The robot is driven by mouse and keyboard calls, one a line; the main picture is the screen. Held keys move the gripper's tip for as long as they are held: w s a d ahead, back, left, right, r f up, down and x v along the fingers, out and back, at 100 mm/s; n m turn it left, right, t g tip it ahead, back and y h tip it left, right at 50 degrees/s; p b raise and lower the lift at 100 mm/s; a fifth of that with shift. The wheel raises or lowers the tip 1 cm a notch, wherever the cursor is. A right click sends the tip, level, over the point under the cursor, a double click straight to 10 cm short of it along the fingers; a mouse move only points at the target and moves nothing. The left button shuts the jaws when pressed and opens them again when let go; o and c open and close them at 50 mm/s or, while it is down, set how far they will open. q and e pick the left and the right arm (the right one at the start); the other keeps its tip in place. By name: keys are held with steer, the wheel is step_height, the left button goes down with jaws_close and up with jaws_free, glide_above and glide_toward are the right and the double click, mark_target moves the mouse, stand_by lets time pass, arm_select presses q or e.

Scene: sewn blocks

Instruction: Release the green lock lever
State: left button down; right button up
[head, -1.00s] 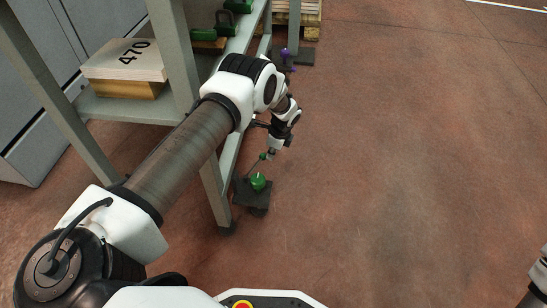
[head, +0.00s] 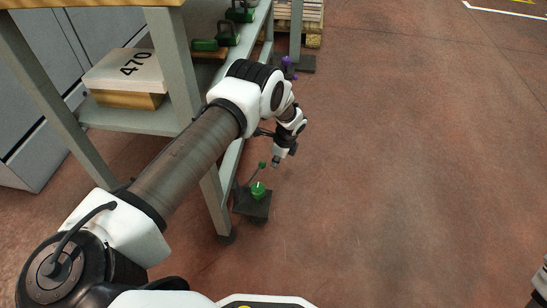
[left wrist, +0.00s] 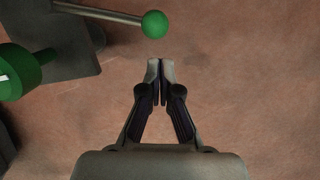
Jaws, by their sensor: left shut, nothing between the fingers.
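The green lock lever is a thin rod ending in a green ball knob (head: 262,165), on a dark base plate (head: 252,207) low by the bench leg. A larger green cap (head: 258,189) stands on the same plate. In the left wrist view the ball (left wrist: 155,24) is just beyond my fingertips, with a gap between, and the rod runs left from it. The green cap (left wrist: 18,70) is at the left edge there. My left gripper (head: 276,163) is shut and empty, just right of the knob; its closed fingertips (left wrist: 160,68) show in the wrist view.
A grey workbench (head: 170,70) stands at left, its leg close to the base plate. A box marked 470 (head: 128,66) sits on its lower shelf, with green items (head: 215,40) farther back. A purple-topped fixture (head: 287,66) stands behind. The floor at right is clear.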

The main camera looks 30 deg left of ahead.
arm_select(q)
steer(key=d+p+v, duration=0.1)
steer(key=p+v, duration=0.4)
steer(key=v, duration=0.5)
steer(key=shift+w+d+r, duration=0.2)
steer(key=shift+w+d, duration=0.25)
arm_select(e)
steer(key=r, duration=0.5)
steer(key=shift+w+d+r, duration=0.2)
steer(key=shift+w+r, duration=0.1)
steer(key=shift+r, duration=0.1)
